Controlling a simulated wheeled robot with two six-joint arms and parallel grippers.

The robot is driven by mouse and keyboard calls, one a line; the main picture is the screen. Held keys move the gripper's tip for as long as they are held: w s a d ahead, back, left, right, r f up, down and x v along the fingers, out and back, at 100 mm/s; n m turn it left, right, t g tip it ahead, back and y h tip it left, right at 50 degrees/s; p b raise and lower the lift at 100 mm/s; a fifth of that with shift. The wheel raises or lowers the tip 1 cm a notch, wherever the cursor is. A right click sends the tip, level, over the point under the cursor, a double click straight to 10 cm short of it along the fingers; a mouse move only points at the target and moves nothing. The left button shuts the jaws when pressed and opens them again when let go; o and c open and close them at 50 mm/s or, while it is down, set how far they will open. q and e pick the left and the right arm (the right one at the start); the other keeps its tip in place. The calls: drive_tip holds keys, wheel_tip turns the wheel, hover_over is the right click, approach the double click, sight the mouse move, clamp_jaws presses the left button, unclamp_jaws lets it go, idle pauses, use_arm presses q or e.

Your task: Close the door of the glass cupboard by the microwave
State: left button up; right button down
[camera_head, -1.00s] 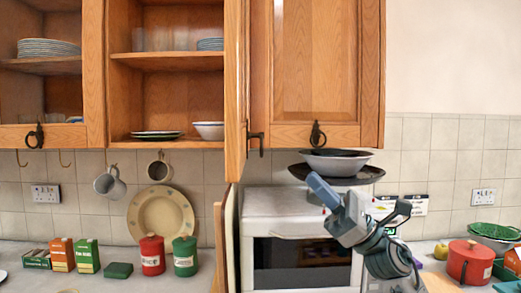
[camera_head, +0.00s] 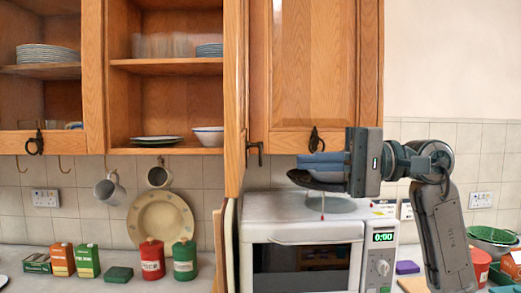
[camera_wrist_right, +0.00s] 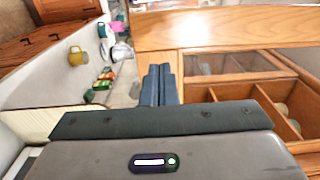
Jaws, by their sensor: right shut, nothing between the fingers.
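The open cupboard (camera_head: 165,67) has shelves with glasses, plates and a bowl. Its wooden door (camera_head: 235,95) stands open, nearly edge-on to the head camera, with a dark handle (camera_head: 255,150) on its right face. My right gripper (camera_head: 300,162) is shut and empty, level, pointing left, to the right of the door's lower part. A gap shows between its fingertips and the door in the head view. In the right wrist view the shut fingers (camera_wrist_right: 158,88) point toward wooden framing, with open shelves (camera_wrist_right: 270,95) at right. My left gripper is not in view.
Tins (camera_head: 185,260) and boxes (camera_head: 87,262) line the counter at left.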

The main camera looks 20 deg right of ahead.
sight(240, 162)
drive_tip(key=p+x, duration=0.2)
drive_tip(key=x, duration=0.1)
drive_tip(key=p+x, duration=0.2)
drive_tip(key=x, duration=0.2)
drive_tip(key=shift+w+a+r, duration=0.1)
drive_tip(key=shift+a+r, duration=0.1)
drive_tip(key=shift+a, duration=0.1)
drive_tip(key=shift+w+a+f, duration=0.15)
drive_tip(key=shift+a, duration=0.4)
drive_tip(key=shift+a, duration=0.1)
